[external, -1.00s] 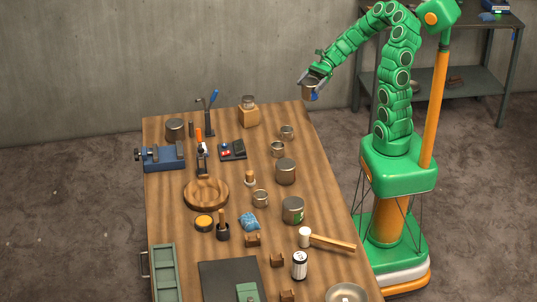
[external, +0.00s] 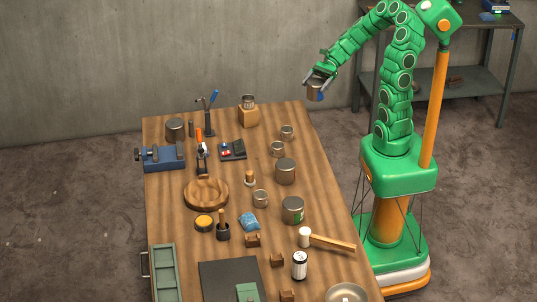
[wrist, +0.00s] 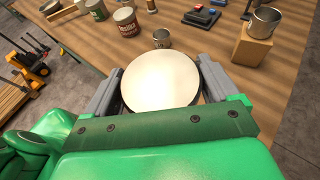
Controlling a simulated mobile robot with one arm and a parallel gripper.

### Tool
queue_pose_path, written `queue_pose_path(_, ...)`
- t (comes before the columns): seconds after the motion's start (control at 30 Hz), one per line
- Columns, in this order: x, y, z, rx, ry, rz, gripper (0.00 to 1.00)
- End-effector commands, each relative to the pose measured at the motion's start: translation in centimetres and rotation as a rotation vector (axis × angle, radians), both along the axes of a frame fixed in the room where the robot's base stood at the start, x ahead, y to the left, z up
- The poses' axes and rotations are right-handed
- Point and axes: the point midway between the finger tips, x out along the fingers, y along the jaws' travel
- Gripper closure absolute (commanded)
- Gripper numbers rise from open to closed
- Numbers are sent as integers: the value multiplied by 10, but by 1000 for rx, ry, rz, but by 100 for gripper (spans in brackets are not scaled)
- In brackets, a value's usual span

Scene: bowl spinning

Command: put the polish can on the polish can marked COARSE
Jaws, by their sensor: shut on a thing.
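My gripper (external: 318,82) is shut on a polish can (external: 315,92), held in the air beyond the far right corner of the table. In the wrist view the can's pale round lid (wrist: 160,80) fills the space between the two grey fingers. On the table stand two large cans: one with a dark red label (wrist: 126,22), also in the external view (external: 285,171), and one with a green label (wrist: 97,10), nearer the front (external: 293,210). The lettering is too small to read surely, so I cannot tell which is marked COARSE. Another large can (external: 175,128) stands at the far left.
Small open tins (external: 287,132) (external: 277,149) (external: 260,198) stand along the right side. A tin on a wooden block (external: 249,114) is at the far edge. A vise (external: 162,157) sits left.

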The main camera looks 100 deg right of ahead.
Motion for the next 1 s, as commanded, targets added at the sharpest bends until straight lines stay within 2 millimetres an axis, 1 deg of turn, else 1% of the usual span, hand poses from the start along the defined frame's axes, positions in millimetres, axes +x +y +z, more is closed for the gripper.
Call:
queue_pose_path(0.03, 6, 7, 2, 0, 0, 25, 55)
queue_pose_path(0.2, 22, 30, 8, -1, 2, 98, 55)
queue_pose_path(0.5, 45, 72, 19, -2, 3, 226, 55)
queue_pose_path(0.8, 63, 118, 29, -1, 5, 355, 55)
queue_pose_path(1.0, 71, 151, 37, -1, 4, 442, 55)
